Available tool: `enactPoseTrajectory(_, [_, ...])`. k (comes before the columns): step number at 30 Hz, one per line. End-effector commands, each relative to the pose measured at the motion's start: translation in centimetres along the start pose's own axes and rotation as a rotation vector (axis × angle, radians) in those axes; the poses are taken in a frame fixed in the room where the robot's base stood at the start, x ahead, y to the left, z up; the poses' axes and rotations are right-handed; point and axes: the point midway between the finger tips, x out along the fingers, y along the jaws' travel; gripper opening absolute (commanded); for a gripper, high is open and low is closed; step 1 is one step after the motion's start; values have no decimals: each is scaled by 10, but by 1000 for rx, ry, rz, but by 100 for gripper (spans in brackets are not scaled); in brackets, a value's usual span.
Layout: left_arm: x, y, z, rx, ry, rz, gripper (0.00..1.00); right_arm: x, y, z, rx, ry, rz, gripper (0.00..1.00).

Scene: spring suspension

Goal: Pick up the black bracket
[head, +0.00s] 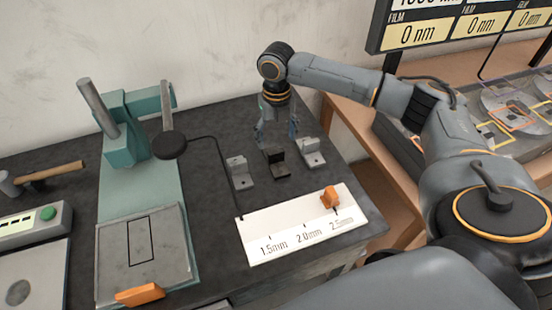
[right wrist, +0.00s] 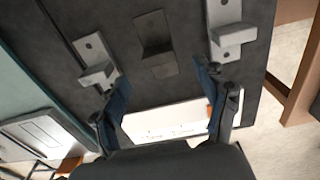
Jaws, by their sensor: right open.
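The black bracket (head: 276,161) stands on the dark tabletop between two grey brackets. It also shows in the right wrist view (right wrist: 154,42), ahead of the fingertips and roughly centred between them. My right gripper (head: 276,134) is open and empty, above and a little behind the black bracket in the head view. Its two fingers (right wrist: 164,84) show spread apart in the right wrist view, and neither appears to touch the bracket. My left gripper is not in view.
A left grey bracket (head: 240,173) and a right grey bracket (head: 311,153) flank the black one closely. A white marked plate (head: 285,240) with an orange piece (head: 328,197) lies in front. A green press stand (head: 122,147) is to the left.

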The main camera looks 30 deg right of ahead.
Motion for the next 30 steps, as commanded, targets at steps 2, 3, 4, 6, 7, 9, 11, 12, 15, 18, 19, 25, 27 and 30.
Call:
enactPoseTrajectory(2, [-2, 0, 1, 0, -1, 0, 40, 6, 0, 0, 0, 1, -1, 74])
enactPoseTrajectory(3, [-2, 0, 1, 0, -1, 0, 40, 8, 0, 0, 0, 0, -1, 74])
enactPoseTrajectory(4, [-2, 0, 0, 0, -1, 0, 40, 10, 0, 0, 0, 0, -1, 74])
enactPoseTrajectory(6, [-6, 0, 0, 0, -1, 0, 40, 14, 0, -1, -1, 1, -2, 74])
enactPoseTrajectory(7, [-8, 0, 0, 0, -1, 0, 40, 18, 0, -1, -1, 2, -2, 74])
enactPoseTrajectory(9, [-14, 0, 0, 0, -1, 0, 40, 28, 0, -2, 0, 4, -2, 74])
enactPoseTrajectory(11, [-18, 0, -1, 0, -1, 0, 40, 37, 1, -2, 0, 3, -2, 74])
enactPoseTrajectory(12, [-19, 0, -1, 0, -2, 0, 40, 44, 1, -2, 0, 3, -3, 74])
enactPoseTrajectory(15, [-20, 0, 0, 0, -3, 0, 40, 56, 1, -1, 0, 1, -1, 74])
enactPoseTrajectory(18, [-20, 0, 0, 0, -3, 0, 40, 61, 1, -1, 1, -1, -1, 74])
enactPoseTrajectory(19, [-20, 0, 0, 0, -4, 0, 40, 62, 1, -1, 0, -1, -1, 74])
enactPoseTrajectory(25, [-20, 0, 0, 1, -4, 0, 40, 62, 1, -1, 0, -1, -1, 65])
enactPoseTrajectory(27, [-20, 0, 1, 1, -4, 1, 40, 61, 1, -1, 0, -1, -1, 51])
enactPoseTrajectory(30, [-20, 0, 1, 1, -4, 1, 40, 61, 1, -1, 0, -1, 0, 31])
